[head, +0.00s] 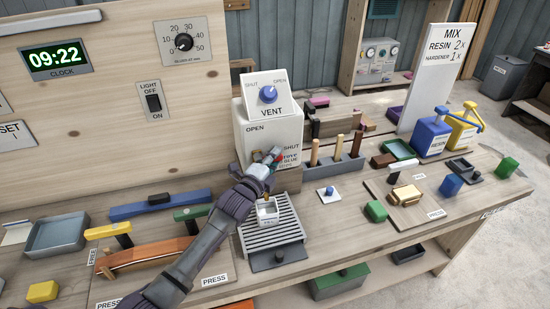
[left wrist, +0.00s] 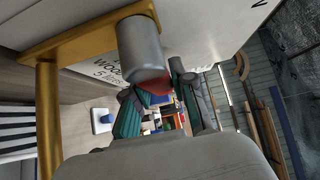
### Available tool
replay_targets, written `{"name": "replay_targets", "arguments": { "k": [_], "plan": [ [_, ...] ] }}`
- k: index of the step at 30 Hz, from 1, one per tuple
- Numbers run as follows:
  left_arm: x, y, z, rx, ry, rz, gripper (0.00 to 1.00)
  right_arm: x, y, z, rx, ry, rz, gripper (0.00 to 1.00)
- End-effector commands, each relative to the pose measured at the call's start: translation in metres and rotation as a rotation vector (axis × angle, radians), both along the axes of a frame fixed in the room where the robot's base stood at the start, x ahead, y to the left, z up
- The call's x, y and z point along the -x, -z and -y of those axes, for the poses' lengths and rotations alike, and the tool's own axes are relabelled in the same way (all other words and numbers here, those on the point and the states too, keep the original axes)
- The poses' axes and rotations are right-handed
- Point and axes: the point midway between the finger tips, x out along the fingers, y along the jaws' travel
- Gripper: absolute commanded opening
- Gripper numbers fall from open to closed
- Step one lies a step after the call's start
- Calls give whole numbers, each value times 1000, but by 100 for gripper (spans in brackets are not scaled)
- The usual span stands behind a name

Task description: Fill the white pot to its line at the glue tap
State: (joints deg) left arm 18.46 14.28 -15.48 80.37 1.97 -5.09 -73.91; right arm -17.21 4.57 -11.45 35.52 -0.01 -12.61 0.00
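The white pot (head: 267,214) stands upright on the slatted grate under the brass spout (head: 266,194) of the white glue box (head: 252,127). Its inside looks pale; the glue level and line are too small to read. My left gripper (head: 267,158) is at the tap on the box's front, by the OPEN and SHUT marks. In the left wrist view, a grey tap handle (left wrist: 142,55) with a red end lies at the fingers (left wrist: 160,112). A gap shows between the fingers; contact with the handle is unclear. My right gripper is out of view.
The grate tray (head: 272,238) sits at the bench's front edge. A vent dial (head: 268,95) tops the box. Right of it stand a rack of wooden-handled tools (head: 335,168) and a small blue-knobbed plate (head: 329,194). An orange-brown press piece (head: 150,253) lies left.

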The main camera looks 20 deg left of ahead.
Motion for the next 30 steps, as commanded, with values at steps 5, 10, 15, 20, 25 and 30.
{"name": "replay_targets", "arguments": {
  "k": [5,10,15,20,25,30],
  "plan": [
    [0,0,0,0,0,-1,0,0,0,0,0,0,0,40],
    [0,1,0,1,0,0,0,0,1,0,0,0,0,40],
    [0,2,0,26,-1,16,0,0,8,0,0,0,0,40],
    [0,1,0,88,-1,58,0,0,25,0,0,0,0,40],
    [1,-2,-1,191,-1,128,0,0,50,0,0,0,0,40],
    [2,-8,-3,307,-2,208,0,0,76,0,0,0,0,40]
  ]
}}
